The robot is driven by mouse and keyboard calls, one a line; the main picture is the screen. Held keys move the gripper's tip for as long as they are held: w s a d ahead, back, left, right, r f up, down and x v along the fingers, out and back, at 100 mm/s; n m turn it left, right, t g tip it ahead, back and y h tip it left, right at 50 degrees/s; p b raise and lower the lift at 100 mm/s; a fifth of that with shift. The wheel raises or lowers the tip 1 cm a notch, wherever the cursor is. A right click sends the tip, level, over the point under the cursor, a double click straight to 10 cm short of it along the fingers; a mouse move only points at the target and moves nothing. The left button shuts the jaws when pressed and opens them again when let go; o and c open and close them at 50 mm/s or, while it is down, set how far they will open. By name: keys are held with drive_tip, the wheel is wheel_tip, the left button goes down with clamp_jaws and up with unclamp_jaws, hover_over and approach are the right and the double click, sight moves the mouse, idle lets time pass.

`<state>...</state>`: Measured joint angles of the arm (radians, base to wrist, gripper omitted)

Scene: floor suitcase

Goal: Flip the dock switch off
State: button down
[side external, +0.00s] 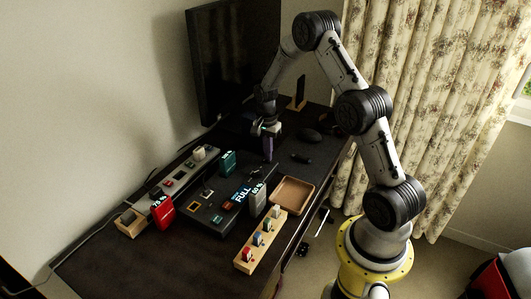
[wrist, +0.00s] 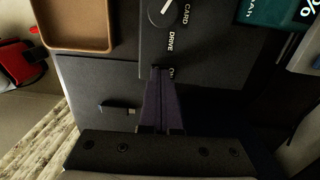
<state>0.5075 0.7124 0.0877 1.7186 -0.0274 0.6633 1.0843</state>
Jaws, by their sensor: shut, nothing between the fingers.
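The dark dock (side external: 212,212) lies on the desk with lit readouts such as "FULL". In the wrist view, a dark panel (wrist: 205,45) carries a round dial (wrist: 163,12) with a white pointer, the words CARD and DRIVE, and a third label starting with "D" that my fingertips partly hide. I cannot make out a separate dock switch. My gripper (side external: 268,158) is shut and empty, pointing down at the dock's far end. In the wrist view, its fingertips (wrist: 161,70) overlap the panel's edge; I cannot tell whether they touch it.
A wooden tray (side external: 292,196) sits right of the dock, with a wooden rack (side external: 259,243) of several coloured pieces nearer. A grey strip (side external: 183,177) runs along the wall side. A monitor (side external: 230,55) stands behind. A small dark stick (wrist: 117,108) lies on the desk. The near desk is clear.

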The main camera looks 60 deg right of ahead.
sight(262, 160)
drive_tip(key=shift+r, duration=0.1)
wheel_tip(262, 160, up, 14)
drive_tip(key=w, duration=0.2)
drive_tip(key=shift+w, duration=0.25)
idle(0.3)
